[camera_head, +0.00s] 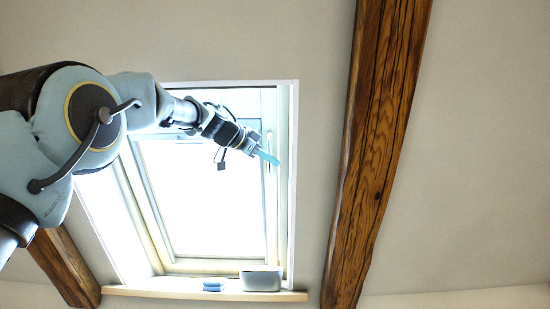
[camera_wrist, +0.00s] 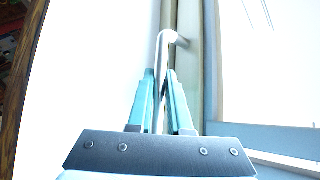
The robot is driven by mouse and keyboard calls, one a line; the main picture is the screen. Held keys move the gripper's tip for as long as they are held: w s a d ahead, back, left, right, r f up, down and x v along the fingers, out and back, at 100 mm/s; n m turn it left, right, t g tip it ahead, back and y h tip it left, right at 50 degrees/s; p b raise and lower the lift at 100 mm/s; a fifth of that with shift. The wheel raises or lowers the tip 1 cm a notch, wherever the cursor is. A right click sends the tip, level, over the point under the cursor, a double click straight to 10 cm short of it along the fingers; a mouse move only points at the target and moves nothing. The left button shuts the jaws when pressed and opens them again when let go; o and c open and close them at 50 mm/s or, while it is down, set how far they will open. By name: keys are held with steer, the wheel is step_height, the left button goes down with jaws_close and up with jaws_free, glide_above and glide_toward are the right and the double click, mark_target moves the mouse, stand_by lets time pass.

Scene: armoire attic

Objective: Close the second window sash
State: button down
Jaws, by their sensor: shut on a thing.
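The window sash (camera_head: 160,218) is a pale frame around bright glass, set in a white recess in the sloped wall. In the head view it seems to stand at an angle to the outer frame, but glare hides how far it is open. A metal handle (camera_wrist: 177,39) rises between the fingers in the wrist view. My gripper (camera_head: 268,157) is at the right side of the window, its teal fingers around the handle. In the wrist view my gripper (camera_wrist: 159,98) is shut on the handle. The handle's lower part is partly hidden by the fingers.
A wooden sill (camera_head: 190,292) runs below the window, with a grey bowl (camera_head: 261,281) and a small blue stack (camera_head: 214,285) on it. A thick wooden beam (camera_head: 375,150) stands right of the window. Another beam (camera_head: 62,266) is at lower left.

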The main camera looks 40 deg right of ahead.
steer(key=shift+w+d+r, duration=0.1)
steer(key=shift+r, duration=0.65)
steer(key=c, duration=1.1)
jaws_free()
steer(key=shift+w, duration=0.1)
steer(key=shift+y, duration=0.3)
steer(key=shift+f, duration=0.2)
